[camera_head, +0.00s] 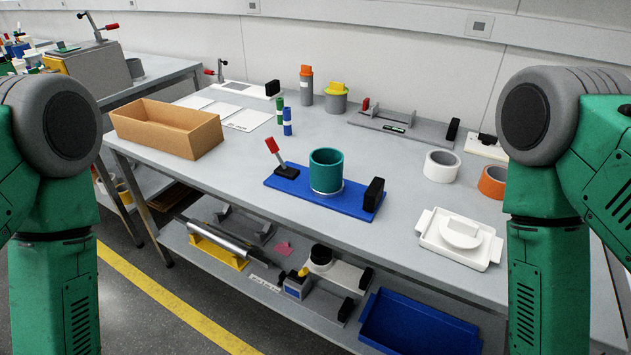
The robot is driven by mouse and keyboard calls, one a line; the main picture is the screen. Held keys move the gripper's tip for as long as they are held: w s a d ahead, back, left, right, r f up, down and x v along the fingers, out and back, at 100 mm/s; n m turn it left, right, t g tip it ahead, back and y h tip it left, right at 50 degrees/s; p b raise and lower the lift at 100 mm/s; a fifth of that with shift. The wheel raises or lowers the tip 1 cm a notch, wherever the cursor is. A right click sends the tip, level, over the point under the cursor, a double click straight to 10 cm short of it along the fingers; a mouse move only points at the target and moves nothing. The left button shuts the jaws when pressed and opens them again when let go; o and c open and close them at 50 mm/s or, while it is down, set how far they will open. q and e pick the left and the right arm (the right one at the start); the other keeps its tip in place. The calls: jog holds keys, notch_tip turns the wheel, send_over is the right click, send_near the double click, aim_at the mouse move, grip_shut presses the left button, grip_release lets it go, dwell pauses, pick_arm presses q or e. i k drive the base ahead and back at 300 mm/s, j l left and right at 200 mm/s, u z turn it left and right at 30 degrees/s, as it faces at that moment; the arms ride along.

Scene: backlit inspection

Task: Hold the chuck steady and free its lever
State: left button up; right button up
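The chuck appears to be the fixture with a flat blue base (345,203), lying on the grey workbench (245,205) near its front edge. Its lever (277,153) has a red handle, leans up to the left, and rises from a black foot at the base's left end. A teal cup-like cylinder (326,170) stands upright at the middle of the base, on a pale ring. A black block (374,194) stands at the right end. My green arms show at the left and right picture edges, but neither gripper is in view. Nothing of mine touches the fixture.
An open cardboard box (167,128) stands left of the fixture. Blue and green cylinders (287,121) stand behind it. A white tray (459,237) and tape rolls (441,166) lie to the right. The lower shelf holds tools and a blue bin (417,326). Bench space around the base is mostly clear.

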aim_at(271, 144)
jog(key=i+j+z, duration=0.4)
jog(key=j, duration=0.2)
jog(key=i+j+z, duration=0.25)
jog(key=j+z, duration=0.2)
jog(key=j, duration=0.25)
jog(key=i+j+z, duration=0.2)
jog(key=j, duration=0.2)
jog(key=k, duration=0.1)
